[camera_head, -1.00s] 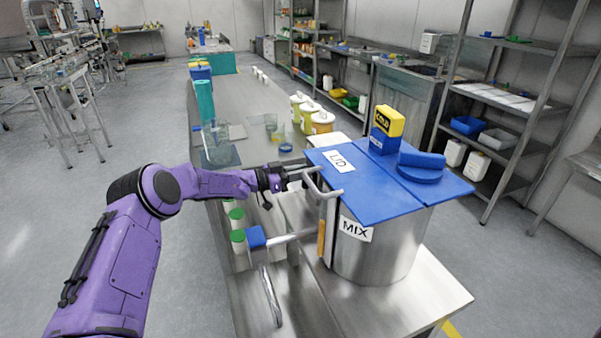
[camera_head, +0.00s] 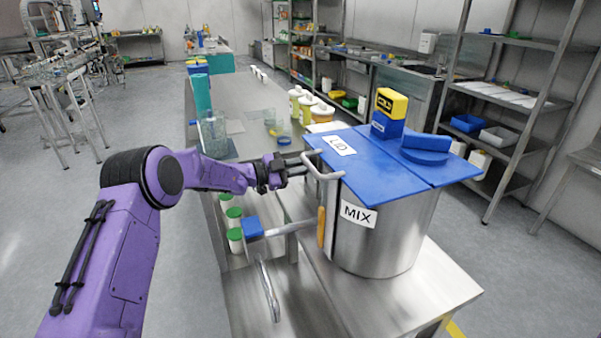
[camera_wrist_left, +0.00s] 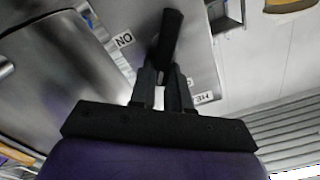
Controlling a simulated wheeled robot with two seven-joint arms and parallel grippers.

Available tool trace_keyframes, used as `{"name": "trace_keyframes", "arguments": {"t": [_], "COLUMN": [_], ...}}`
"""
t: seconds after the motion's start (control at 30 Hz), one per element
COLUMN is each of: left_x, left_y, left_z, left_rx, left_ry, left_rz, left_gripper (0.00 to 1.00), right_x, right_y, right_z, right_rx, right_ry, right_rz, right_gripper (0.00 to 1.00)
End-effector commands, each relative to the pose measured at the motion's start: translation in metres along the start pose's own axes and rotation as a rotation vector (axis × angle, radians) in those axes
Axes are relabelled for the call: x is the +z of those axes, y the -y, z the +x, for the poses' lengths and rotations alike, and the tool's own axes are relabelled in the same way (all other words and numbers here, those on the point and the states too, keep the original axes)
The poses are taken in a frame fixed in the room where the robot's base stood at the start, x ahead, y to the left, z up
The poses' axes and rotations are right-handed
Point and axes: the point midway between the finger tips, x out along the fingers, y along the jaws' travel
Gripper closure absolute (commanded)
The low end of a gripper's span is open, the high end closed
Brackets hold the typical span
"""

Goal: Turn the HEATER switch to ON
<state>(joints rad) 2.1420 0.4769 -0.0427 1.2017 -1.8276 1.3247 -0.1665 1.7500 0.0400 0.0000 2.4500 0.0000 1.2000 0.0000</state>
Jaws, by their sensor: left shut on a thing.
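The HEATER switch shows in the left wrist view as a black lever (camera_wrist_left: 168,38) on a grey metal panel. A white ON label (camera_wrist_left: 123,40) is on the panel left of the lever. A partly covered label reading "HE" (camera_wrist_left: 204,98) is right of my fingers. My left gripper (camera_wrist_left: 163,82) is shut on the lever, with one finger on each side of it. In the head view my left gripper (camera_head: 283,172) is beside the left side of the MIX tank, and the switch cannot be made out there.
The steel MIX tank (camera_head: 390,235) has a blue lid (camera_head: 365,165) and grey bar handles (camera_head: 322,172) close to my gripper. A blue-ended lever (camera_head: 253,228) juts out below my forearm. Several green-capped jars (camera_head: 235,240) stand on the lower shelf.

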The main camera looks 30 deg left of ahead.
Motion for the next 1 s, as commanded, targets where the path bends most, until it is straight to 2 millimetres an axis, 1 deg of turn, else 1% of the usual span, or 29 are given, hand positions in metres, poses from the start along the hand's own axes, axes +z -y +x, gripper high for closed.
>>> {"name": "trace_keyframes", "arguments": {"t": [0.03, 0.27, 0.7, 1.0], "left_x": [0.004, 0.005, 0.011, 0.013], "left_y": [-0.004, -0.011, -0.021, -0.024], "left_z": [0.0, 0.0, 0.0, 0.0], "left_rx": [-0.001, -0.001, -0.003, -0.001], "left_ry": [-0.003, -0.003, -0.002, -0.002], "left_rz": [0.046, 0.264, 0.67, 0.869], "left_gripper": [1.0, 1.0, 1.0, 1.0], "right_x": [0.005, 0.016, 0.041, 0.053], "right_y": [0.001, 0.004, 0.009, 0.012], "right_z": [0.011, 0.039, 0.099, 0.13], "right_rx": [0.0, 0.0, 0.0, 0.0], "right_ry": [0.0, 0.0, 0.0, 0.0], "right_rz": [0.0, 0.0, 0.0, 0.0], "right_gripper": [0.34, 0.34, 0.34, 0.34]}}
